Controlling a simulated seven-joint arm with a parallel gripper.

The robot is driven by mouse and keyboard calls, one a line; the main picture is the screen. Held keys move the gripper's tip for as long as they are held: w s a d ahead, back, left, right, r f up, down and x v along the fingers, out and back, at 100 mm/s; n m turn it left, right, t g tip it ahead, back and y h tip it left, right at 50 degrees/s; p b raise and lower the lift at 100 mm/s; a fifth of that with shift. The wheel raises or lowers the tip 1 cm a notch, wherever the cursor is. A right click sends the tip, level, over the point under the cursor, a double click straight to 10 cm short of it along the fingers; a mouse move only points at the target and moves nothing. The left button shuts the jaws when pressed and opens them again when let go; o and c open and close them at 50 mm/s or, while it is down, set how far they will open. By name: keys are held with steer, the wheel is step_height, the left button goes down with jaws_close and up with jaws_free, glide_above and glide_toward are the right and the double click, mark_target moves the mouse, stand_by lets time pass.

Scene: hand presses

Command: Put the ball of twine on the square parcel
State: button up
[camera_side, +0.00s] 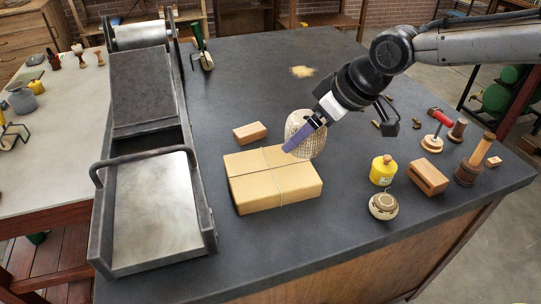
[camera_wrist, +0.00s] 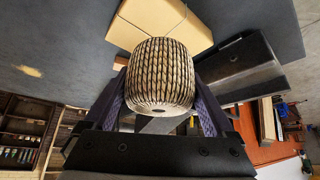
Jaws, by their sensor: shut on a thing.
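The ball of twine (camera_side: 303,134) is a pale, ribbed round ball in the side view. My gripper (camera_side: 305,138) is shut on it, with one purple finger showing across its front. In the wrist view the ball (camera_wrist: 160,75) sits between my two dark fingers (camera_wrist: 160,105). The square parcel (camera_side: 270,192) is tan, tied with string, and lies flat on the dark table. The ball is at or over the parcel's far right part in the side view. The parcel also shows beyond the ball in the wrist view (camera_wrist: 135,22). I cannot tell whether ball and parcel touch.
A wooden block (camera_side: 250,132) lies just behind the parcel. A large metal press (camera_side: 150,190) stands to the left. A yellow bottle (camera_side: 382,170), a round tin-like thing (camera_side: 383,205) and a grooved wooden block (camera_side: 428,177) stand to the right. The table in front of the parcel is clear.

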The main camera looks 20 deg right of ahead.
steer(key=w+a+f, duration=0.1)
steer(key=w+f, duration=0.1)
steer(key=w+a+f, duration=0.1)
steer(key=w+f, duration=0.1)
steer(key=w+a+f, duration=0.2)
steer(key=shift+w+f, duration=0.25)
steer(key=shift+w, duration=0.05)
steer(key=shift+w+f, duration=0.15)
steer(key=shift+f, duration=0.1)
steer(key=shift+w+a+f, duration=0.1)
steer(key=shift+f, duration=0.8)
steer(key=shift+w+a+f, duration=0.1)
steer(key=shift+f, duration=0.75)
steer(key=shift+f, duration=0.15)
steer(key=o, duration=1.1)
steer(key=shift+o, duration=0.2)
